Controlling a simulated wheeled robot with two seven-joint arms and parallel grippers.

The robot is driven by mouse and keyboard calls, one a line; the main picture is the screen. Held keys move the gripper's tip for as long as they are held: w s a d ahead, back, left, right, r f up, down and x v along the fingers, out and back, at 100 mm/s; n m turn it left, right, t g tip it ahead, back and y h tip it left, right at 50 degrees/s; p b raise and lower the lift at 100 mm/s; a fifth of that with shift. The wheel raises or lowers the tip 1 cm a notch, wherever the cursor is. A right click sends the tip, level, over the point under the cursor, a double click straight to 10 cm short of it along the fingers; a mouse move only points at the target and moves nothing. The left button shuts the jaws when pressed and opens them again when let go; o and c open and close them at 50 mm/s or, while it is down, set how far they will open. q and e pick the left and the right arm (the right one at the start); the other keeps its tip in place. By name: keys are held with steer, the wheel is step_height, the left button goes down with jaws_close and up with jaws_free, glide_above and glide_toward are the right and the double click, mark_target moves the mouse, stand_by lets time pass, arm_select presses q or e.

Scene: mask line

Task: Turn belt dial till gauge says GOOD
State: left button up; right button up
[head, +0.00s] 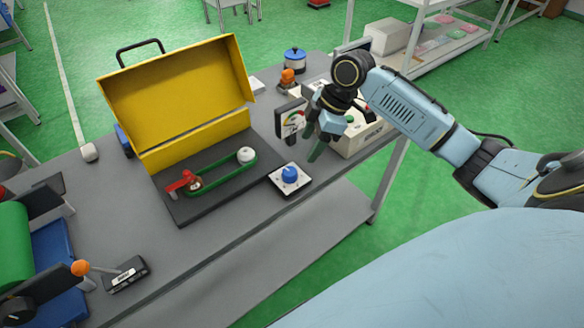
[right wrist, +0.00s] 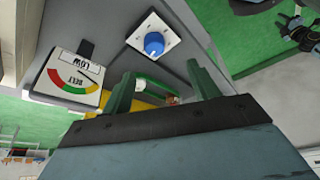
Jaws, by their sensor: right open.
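The belt dial is a blue knob (head: 290,174) on a white square plate at the table's front edge. It also shows in the right wrist view (right wrist: 153,43). My left gripper is not in view.
A green belt (head: 228,181) runs on a dark base under a raised yellow cover (head: 180,90), left of the dial. A beige box (head: 362,138) stands right of the gauge, partly behind my right gripper. An orange-knobbed lever (head: 80,268) stands at front left.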

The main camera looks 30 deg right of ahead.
mark_target(291, 171)
steer(key=x, duration=0.4)
steer(key=b+x, duration=0.1)
steer(key=x, duration=0.2)
steer(key=w+x, duration=0.1)
steer(key=x, duration=0.3)
steer(key=shift+w+d+f+b, duration=0.15)
steer(key=shift+f+b, duration=0.1)
steer(key=shift+b, duration=0.15)
steer(key=c, duration=1)
steer(key=shift+o, duration=0.2)
steer(key=shift+n, duration=0.3)
